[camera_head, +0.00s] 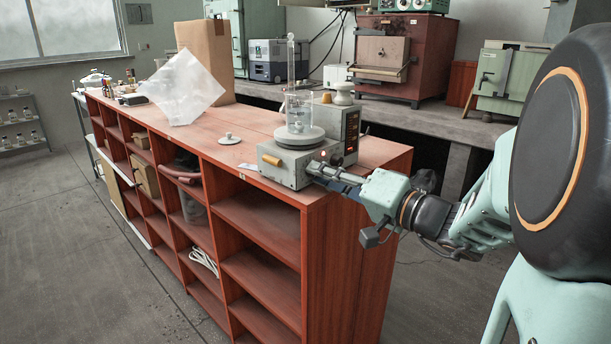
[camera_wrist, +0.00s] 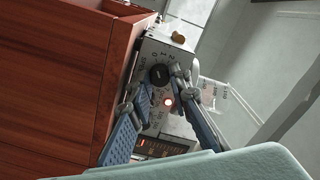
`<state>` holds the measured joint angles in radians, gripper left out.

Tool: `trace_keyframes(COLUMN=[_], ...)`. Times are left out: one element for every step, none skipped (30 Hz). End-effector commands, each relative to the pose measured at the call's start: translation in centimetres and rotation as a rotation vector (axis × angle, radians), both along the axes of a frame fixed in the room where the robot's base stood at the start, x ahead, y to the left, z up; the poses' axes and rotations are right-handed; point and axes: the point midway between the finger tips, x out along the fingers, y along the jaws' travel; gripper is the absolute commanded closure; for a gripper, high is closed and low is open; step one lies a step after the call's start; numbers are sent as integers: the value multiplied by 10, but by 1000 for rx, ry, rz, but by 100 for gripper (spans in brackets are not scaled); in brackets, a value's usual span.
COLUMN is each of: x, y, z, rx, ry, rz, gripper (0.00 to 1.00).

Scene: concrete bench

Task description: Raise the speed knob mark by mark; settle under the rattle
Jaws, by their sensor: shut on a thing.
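The grey stirrer unit (camera_head: 283,172) sits at the near end of the wooden shelf top, with a round white plate (camera_head: 299,137) on it. A clear beaker (camera_head: 299,108) stands on the plate. In the wrist view the unit's front panel (camera_wrist: 152,52) shows a black round speed knob (camera_wrist: 160,74) with printed marks around it and a lit red lamp (camera_wrist: 168,102) beside it. My gripper (camera_head: 318,172) reaches the panel from the right. In the wrist view its fingertips (camera_wrist: 161,80) are closed on the knob. The knob's pointer is too small to read.
A box with a red display (camera_head: 352,125) stands behind the unit, carrying a pale jar (camera_head: 344,92). A white lid (camera_head: 229,139) lies on the shelf top (camera_head: 205,118). A clear sheet (camera_head: 183,88) and a cardboard box (camera_head: 209,62) stand farther back.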

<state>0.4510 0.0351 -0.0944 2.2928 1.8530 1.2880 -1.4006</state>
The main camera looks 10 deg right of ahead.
Motion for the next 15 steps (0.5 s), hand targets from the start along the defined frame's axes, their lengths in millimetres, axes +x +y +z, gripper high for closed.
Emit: trace_keyframes(x=[0, 0, 0, 0, 0, 0, 0, 0, 0, 0, 0, 0, 0, 0, 0], y=[-1, -1, -1, -1, -1, -1, -1, -1, -1, -1, -1, -1, -1, -1, -1], z=[-1, -1, -1, -1, -1, -1, -1, -1, -1, -1, -1, -1, -1, 0, 0], rx=[-1, -1, -2, -1, -1, -1, -1, -1, -1, -1, -1, -1, -1, -1, 0], ry=[0, 0, 1, 0, 0, 1, 1, 1, 1, 1, 1, 1, 1, 1, 0], rz=[-2, -2, -3, -2, -2, -2, -2, -2, -2, -2, -2, -2, -2, -2, -1], gripper=[100, 100, 100, 100, 100, 100, 100, 100, 80, 77, 75, 75, 75, 75, 75])
